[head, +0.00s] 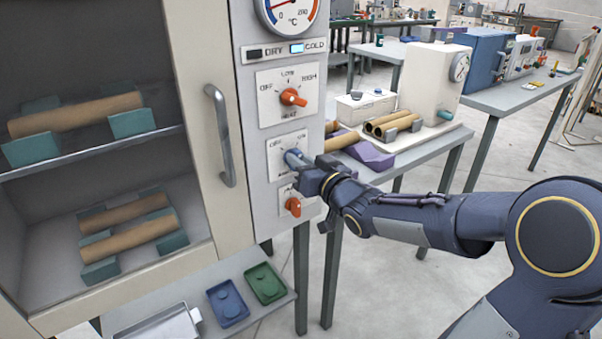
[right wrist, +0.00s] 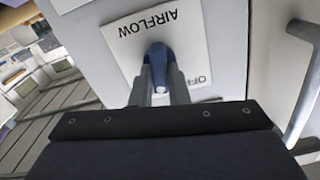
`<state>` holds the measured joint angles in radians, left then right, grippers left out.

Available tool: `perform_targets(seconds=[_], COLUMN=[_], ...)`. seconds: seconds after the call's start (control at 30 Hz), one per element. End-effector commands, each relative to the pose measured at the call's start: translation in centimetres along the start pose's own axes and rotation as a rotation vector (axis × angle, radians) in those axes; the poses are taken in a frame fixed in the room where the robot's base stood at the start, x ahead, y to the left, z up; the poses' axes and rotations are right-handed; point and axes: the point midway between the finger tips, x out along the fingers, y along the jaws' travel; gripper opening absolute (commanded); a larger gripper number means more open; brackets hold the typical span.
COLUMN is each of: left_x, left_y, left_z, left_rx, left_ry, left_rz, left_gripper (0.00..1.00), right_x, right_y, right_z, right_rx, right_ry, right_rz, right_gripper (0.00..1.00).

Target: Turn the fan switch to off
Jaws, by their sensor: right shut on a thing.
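The fan switch is a blue knob (head: 292,157) on a white plate with OFF at its left, on the cabinet's control panel. In the right wrist view the blue knob (right wrist: 157,58) shows upside down below the word AIRFLOW, with OFF at the lower right. A pale mark is at the knob's lower end there. My right gripper (head: 304,164) reaches in from the right and is shut on the knob, one finger on each side (right wrist: 159,80). The fingers partly hide the plate, and ON is not readable in the wrist view. My left gripper is not in view.
An orange heat knob (head: 292,97) sits above the fan switch and another orange knob (head: 293,206) below it. The cabinet door's handle (head: 220,135) stands out at the left. A bench with cardboard tubes (head: 392,124) is behind my right arm.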

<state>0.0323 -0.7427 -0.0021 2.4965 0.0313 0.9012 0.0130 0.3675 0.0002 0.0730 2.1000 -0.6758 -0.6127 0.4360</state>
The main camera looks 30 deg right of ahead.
Motion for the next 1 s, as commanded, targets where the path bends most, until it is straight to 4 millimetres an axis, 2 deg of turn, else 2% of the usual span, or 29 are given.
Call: perform_targets(seconds=[0.03,0.5,1.0], left_x=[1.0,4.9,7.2], left_y=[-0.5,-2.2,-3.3], left_z=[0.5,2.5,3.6], left_rx=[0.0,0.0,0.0], left_ry=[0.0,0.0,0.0], left_rz=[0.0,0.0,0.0], left_gripper=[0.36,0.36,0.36], right_x=[0.0,0.0,0.0], right_y=[0.1,-0.2,-0.4], right_z=[0.5,0.5,0.4], right_rx=[-0.045,-0.491,-0.843], right_ry=[0.003,0.001,-0.002], right_rz=[-0.001,0.0,0.0], right_gripper=[0.0,0.0,0.0])
